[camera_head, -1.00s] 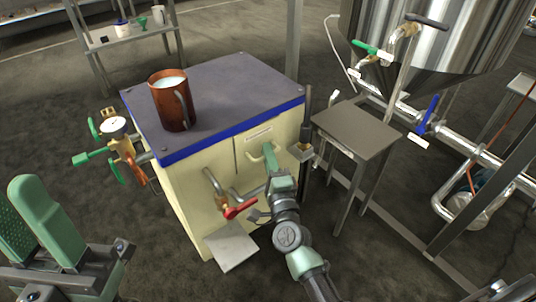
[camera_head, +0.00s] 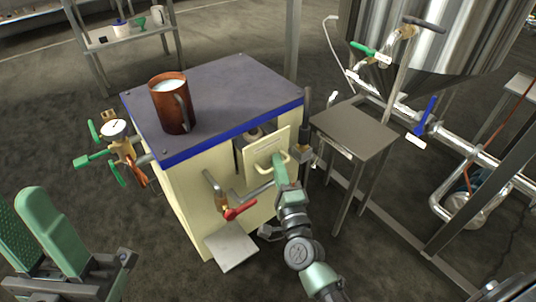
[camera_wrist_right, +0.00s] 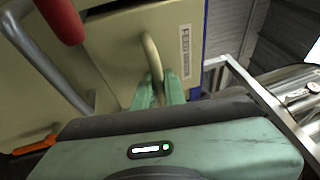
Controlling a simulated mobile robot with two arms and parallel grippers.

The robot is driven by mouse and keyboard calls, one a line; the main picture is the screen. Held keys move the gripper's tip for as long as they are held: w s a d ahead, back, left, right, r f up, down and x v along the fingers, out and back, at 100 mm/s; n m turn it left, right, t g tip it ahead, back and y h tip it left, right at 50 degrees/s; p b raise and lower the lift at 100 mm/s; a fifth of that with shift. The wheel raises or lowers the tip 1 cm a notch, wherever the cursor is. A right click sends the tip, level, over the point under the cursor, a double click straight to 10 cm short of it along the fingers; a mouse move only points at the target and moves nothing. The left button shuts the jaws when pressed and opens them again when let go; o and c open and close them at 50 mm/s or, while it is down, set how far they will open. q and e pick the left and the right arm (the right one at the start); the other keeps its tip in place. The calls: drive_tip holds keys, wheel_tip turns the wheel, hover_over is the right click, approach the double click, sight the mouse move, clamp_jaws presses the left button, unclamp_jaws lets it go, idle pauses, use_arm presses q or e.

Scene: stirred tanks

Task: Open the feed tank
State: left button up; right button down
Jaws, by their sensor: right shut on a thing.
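The cream box-like tank (camera_head: 190,190) with a dark top and blue edge stands in the middle. Its small cream door panel (camera_head: 263,160) stands out from the front, and a dark opening with a pale round thing inside shows behind it. My right gripper (camera_head: 279,163) is shut on the curved door handle (camera_head: 291,165). In the right wrist view the green fingers close around the same handle (camera_wrist_right: 152,52). My left gripper (camera_head: 38,232) is at the lower left, away from the tank, its fingers apart and empty.
A red-handled valve (camera_head: 238,210) sticks out of the front left of the door. A copper mug (camera_head: 168,105) with white contents stands on top. A gauge with green-handled valves (camera_head: 116,128) is on the left side. A small metal table (camera_head: 352,127) stands close on the right.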

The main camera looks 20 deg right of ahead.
drive_tip(key=s+d, duration=0.2)
drive_tip(key=s, duration=0.5)
drive_tip(key=shift+s+d+p, duration=0.25)
drive_tip(key=shift+d+p, duration=0.05)
drive_tip(key=shift+p, duration=0.1)
drive_tip(key=c, duration=1.5)
unclamp_jaws()
drive_tip(key=s+f+p, duration=0.1)
drive_tip(key=s, duration=0.6)
drive_tip(key=shift+s+a+f, duration=0.2)
drive_tip(key=shift+s+f, duration=0.05)
drive_tip(key=shift+s, duration=0.05)
